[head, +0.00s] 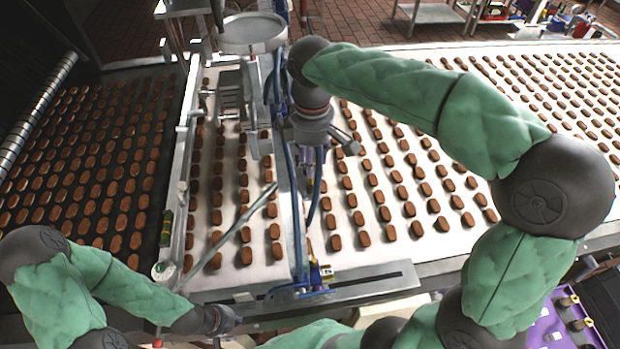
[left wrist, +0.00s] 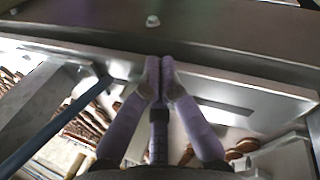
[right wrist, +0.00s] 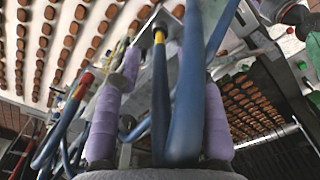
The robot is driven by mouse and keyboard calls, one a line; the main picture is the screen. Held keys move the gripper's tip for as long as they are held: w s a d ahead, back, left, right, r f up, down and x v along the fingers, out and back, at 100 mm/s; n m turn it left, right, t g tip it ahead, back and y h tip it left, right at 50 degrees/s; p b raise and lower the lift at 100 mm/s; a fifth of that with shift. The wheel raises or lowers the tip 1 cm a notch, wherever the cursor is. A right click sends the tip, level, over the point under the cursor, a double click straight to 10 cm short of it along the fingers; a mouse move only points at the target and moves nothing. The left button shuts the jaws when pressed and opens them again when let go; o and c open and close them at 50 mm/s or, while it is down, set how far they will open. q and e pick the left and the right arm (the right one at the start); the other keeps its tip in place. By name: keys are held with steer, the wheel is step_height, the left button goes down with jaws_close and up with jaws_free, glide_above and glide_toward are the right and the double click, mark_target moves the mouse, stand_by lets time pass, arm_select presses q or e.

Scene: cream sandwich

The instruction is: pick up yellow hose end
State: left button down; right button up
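A blue hose with a yellow band at its end (right wrist: 159,38) shows in the right wrist view, running down between my right fingers. My right gripper (right wrist: 170,75) has its purple fingers apart, with this hose and a thicker blue hose between or in front of them; contact cannot be told. In the head view my right gripper (head: 316,158) is beside the upright frame with blue hoses (head: 290,165), and the yellow band cannot be made out there. My left gripper (left wrist: 160,80) has its purple fingertips together, with nothing seen between them. In the head view it is low, at the front rail (head: 370,280).
A white conveyor (head: 450,235) carries rows of brown biscuits. A dark conveyor (head: 150,85) lies at left. A round metal plate (head: 252,30) tops the machine. A hose with a red end (right wrist: 84,82) hangs left of my right fingers.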

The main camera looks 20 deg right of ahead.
mark_target(311, 182)
steer(key=shift+w+f, duration=0.35)
steer(key=shift+f, duration=0.55)
steer(key=shift+s+f, duration=0.2)
steer(key=shift+f, duration=0.35)
step_height(311, 182, down, 4)
steer(key=shift+f+p, duration=0.1)
steer(key=shift+p, duration=0.3)
steer(key=shift+s, duration=0.1)
jaws_close()
